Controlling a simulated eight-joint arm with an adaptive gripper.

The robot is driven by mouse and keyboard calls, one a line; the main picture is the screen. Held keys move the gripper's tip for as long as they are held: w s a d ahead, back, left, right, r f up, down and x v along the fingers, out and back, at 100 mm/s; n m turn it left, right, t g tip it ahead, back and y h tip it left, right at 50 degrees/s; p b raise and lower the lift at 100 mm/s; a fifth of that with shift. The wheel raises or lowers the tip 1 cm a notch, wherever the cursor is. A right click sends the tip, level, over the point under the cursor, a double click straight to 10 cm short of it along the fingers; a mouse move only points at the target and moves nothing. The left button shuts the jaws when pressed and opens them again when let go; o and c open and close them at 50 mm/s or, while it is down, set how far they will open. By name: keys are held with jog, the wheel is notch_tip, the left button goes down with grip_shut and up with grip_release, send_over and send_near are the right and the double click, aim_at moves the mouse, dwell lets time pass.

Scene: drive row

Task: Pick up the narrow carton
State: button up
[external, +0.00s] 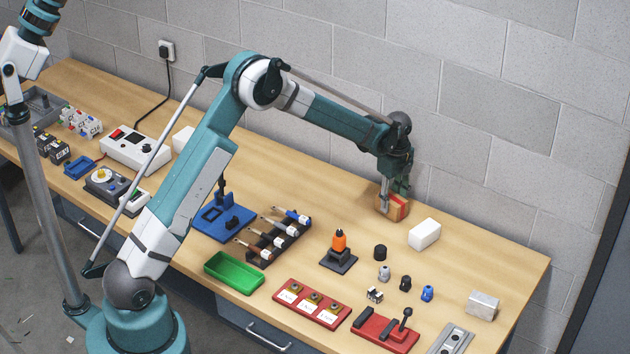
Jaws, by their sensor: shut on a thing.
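The narrow carton (401,210), a small orange-red box with a lighter tan part, is at the back of the bench, near the block wall. My gripper (390,203) points down onto it and is shut on it. The fingers and wrist hide part of the carton's top and left side. The carton appears at bench level; I cannot tell whether it touches the top.
A white box (425,234) stands just right of the carton. A black cylinder (380,253) and an orange-topped tool on a black stand (339,250) are in front. A silver block (483,305) lies far right. The wall is close behind; bare bench lies left of the carton.

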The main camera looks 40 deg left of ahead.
aim_at(392, 197)
notch_tip(392, 197, up, 10)
jog(key=shift+f, duration=0.15)
dwell(0.4)
